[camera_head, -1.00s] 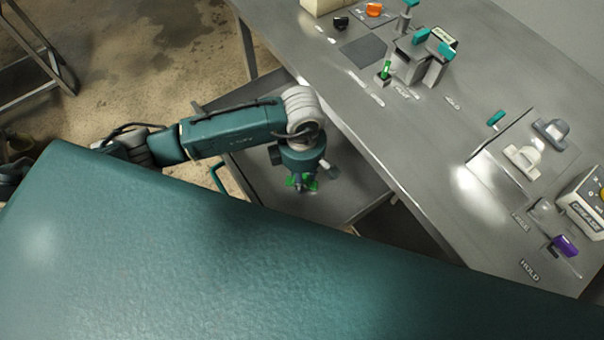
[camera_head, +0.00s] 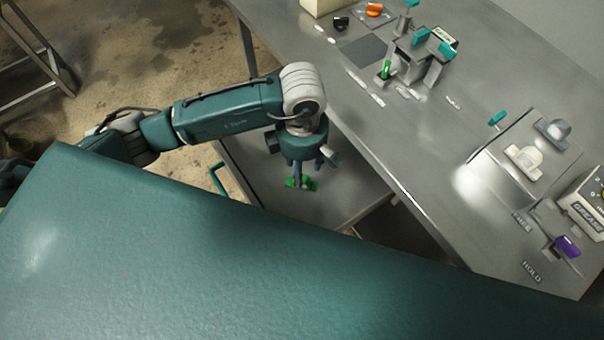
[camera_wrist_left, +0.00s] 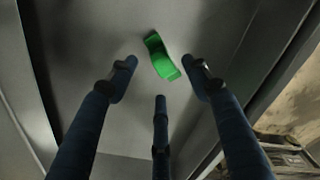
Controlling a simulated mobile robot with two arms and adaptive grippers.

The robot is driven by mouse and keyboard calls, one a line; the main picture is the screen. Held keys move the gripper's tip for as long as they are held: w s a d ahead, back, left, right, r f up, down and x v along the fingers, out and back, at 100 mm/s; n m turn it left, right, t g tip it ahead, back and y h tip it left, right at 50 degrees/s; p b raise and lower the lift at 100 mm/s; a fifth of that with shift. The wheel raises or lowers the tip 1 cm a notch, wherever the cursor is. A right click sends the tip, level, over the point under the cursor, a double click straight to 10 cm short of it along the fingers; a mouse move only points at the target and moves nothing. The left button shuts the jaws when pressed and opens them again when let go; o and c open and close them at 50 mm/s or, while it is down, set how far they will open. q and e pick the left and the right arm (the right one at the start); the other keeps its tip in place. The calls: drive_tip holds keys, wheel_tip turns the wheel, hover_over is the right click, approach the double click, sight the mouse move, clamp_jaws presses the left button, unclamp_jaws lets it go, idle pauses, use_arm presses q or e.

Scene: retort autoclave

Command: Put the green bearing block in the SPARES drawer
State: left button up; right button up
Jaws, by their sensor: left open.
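The green bearing block (camera_head: 301,184) lies on the floor of an open drawer (camera_head: 330,205) that sticks out from under the workbench. My left gripper (camera_head: 303,168) is above the block, fingers pointing down. In the left wrist view the block (camera_wrist_left: 161,57) lies on the grey drawer floor (camera_wrist_left: 100,140), beyond the open fingers of my left gripper (camera_wrist_left: 160,78). The fingers are apart from each other and nothing is between them. No label is readable on the drawer. My right gripper is not in view.
The steel workbench (camera_head: 400,160) runs along the drawer's right side. On it are a fixture with teal handles (camera_head: 420,55), a small green part (camera_head: 386,69), a purple piece (camera_head: 567,246) and a grease box (camera_head: 588,205). The drawer's teal handle (camera_head: 219,178) faces left.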

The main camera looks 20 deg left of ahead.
use_arm(q)
wheel_tip(320, 180, up, 7)
drive_tip(key=shift+b, duration=0.3)
idle(0.5)
